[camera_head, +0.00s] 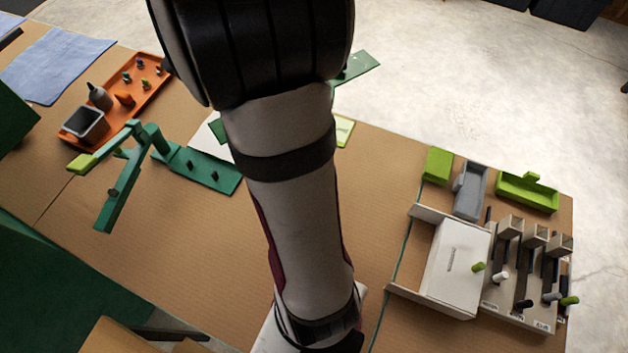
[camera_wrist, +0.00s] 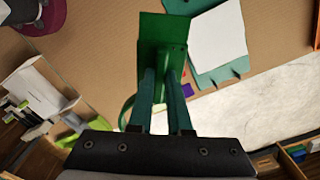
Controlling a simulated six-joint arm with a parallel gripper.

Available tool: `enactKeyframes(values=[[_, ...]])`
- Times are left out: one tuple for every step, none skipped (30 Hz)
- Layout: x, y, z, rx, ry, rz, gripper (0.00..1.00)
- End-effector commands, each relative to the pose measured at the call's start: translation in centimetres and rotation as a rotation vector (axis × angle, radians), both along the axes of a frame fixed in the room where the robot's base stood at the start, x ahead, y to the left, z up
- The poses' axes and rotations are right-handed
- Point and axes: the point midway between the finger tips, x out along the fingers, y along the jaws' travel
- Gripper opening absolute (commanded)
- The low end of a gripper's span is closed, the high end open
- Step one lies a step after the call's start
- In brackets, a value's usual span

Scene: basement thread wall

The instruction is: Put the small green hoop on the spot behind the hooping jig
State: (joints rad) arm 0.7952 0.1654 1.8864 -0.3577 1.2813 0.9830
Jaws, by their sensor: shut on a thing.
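In the wrist view my gripper (camera_wrist: 161,75) is shut on a dark green piece (camera_wrist: 163,30) with a flat, boxy front. A thin green curved rim (camera_wrist: 127,112) shows left of the fingers; it looks like part of the small green hoop, the rest hidden by the fingers and gripper body. A teal-green jig plate with a white sheet (camera_wrist: 217,45) lies beyond and to the right of the held piece. In the head view the teal hooping jig (camera_head: 205,170) stands left of my arm, partly covered by it. My gripper is hidden there. The spot behind the jig cannot be made out.
An orange tray (camera_head: 120,97) with a bottle and small pieces lies left, near blue cloths (camera_head: 55,62). A white box (camera_head: 458,262), a grey rack (camera_head: 520,300) and lime bins (camera_head: 527,192) fill the right. Brown tabletop (camera_head: 200,260) is clear in front of the jig.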

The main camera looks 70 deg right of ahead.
Motion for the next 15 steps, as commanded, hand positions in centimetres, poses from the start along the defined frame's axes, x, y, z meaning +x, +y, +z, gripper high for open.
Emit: enactKeyframes(values=[[-2.0, -0.2, -1.5, 0.004, 0.006, -0.155, 0.0], [-3.0, -0.3, -2.3, 0.003, 0.005, -0.254, 0.0], [-4.4, -0.2, -3.4, 0.003, 0.005, -0.379, 0.0], [-5.3, -0.2, -4.1, 0.003, 0.005, -0.469, 0.0], [-6.1, 0.0, -4.8, 0.002, 0.005, -0.552, 0.0], [-7.2, 0.2, -5.6, 0.003, 0.006, -0.655, 0.0], [-7.8, 0.3, -6.1, 0.003, 0.006, -0.724, 0.0], [-8.4, 0.5, -6.5, 0.002, 0.005, -0.785, 0.0], [-9.1, 0.7, -7.0, 0.001, 0.004, -0.855, 0.0], [-9.5, 0.8, -7.3, 0.001, 0.004, -0.901, 0.0], [-9.8, 1.0, -7.5, 0.001, 0.005, -0.936, 0.0], [-10.1, 1.1, -7.8, 0.0, 0.003, -0.973, 0.0], [-10.3, 1.1, -7.9, 0.0, 0.003, -0.993, 0.0], [-10.4, 1.2, -8.0, 0.001, 0.004, -1.004, 0.0], [-10.5, 1.2, -8.0, 0.001, 0.004, -1.012, 0.0]])
